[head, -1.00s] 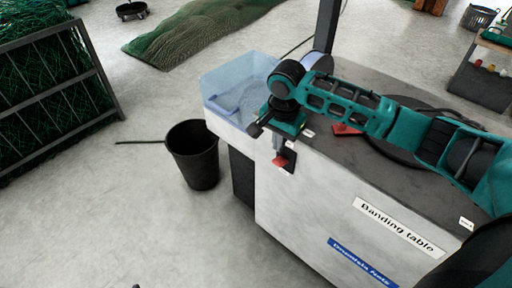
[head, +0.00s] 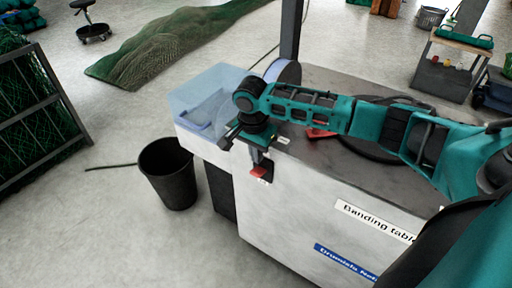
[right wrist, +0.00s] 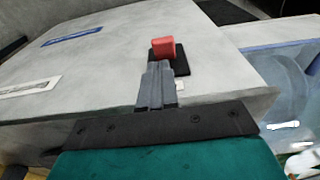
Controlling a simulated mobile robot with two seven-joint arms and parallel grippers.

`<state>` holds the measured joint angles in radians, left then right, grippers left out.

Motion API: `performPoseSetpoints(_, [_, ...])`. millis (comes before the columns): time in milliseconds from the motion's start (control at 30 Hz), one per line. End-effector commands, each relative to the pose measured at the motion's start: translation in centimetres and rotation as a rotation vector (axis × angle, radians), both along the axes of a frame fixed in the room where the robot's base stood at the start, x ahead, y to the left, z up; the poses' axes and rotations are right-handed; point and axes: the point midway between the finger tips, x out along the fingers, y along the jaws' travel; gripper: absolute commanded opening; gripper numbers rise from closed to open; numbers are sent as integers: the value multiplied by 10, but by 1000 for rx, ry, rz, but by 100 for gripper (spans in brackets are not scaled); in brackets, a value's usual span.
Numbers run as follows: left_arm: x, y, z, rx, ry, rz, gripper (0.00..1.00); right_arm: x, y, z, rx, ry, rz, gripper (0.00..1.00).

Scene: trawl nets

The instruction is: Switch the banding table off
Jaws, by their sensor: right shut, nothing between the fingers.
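The banding table (head: 290,215) is a grey block with a "Banding table" label on its front. A red switch (head: 260,169) on a dark plate sits near the left end of that front, below the top edge. It also shows in the right wrist view as a red rocker (right wrist: 163,47) on a black plate (right wrist: 181,60). My right gripper (head: 257,160) is shut and empty, pointing down at the switch. In the right wrist view its fingertips (right wrist: 158,70) are just short of the red rocker; whether they touch it I cannot tell. My left gripper is not in view.
A clear blue bin (head: 205,100) is at the table's left end. A black bucket (head: 168,175) stands on the floor beside it. A red item (head: 320,132) and a dark round plate lie on the tabletop under my right arm.

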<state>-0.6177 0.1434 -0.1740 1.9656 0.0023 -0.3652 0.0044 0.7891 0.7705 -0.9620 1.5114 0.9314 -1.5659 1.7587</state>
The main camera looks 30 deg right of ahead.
Motion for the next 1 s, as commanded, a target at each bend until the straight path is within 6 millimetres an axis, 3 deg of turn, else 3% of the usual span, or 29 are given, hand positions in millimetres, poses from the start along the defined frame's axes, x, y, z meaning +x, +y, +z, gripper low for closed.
performPoseSetpoints(100, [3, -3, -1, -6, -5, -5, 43, 1, -2, -23, 0, 1, 0, 0])
performPoseSetpoints(300, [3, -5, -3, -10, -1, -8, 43, 2, -4, -42, -1, 0, 1, 0])
performPoseSetpoints(767, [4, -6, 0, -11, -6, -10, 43, 2, -4, -44, -1, -1, 1, 0])
performPoseSetpoints(1000, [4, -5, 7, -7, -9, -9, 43, 12, -3, -44, -23, -9, 1, 0])
